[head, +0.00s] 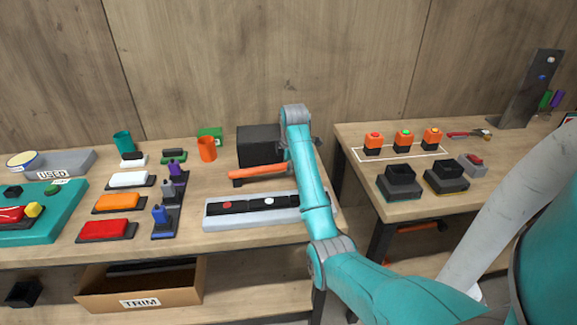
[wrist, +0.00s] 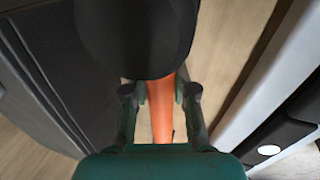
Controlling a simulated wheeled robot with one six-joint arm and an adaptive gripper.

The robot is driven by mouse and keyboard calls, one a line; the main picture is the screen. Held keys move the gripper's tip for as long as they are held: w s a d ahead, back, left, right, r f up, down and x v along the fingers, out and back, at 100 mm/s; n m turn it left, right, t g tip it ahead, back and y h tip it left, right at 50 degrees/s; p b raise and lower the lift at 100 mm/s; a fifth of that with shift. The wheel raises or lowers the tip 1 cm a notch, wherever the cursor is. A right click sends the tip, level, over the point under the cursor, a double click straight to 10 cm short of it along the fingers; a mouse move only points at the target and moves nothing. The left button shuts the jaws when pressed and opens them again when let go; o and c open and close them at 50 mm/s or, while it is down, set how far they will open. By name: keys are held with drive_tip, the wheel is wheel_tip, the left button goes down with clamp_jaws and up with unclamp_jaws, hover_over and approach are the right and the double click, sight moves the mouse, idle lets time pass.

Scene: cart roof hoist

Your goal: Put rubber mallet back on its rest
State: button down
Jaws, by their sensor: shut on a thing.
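The rubber mallet has an orange handle (head: 258,172) and a large black head. In the wrist view the black head (wrist: 135,35) fills the top middle, close to the camera. The orange handle (wrist: 162,115) runs down from it between the fingers of my gripper (wrist: 160,92), which is shut on it. In the head view my arm hides the gripper and the mallet's head; the handle points left, nearly level. A small dark block (head: 238,182) shows under the handle's left end. It may be part of the rest; I cannot tell whether they touch.
A black box (head: 258,143) stands just behind the handle. A grey tray with a black strip (head: 215,222) lies in front. Several coloured blocks and cups stand to the left. A gap separates this table from the right table (head: 405,227).

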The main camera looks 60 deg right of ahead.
drive_tip(key=shift+f, duration=0.4)
idle(0.3)
drive_tip(key=c, duration=0.8)
unclamp_jaws()
drive_tip(key=shift+c, duration=0.2)
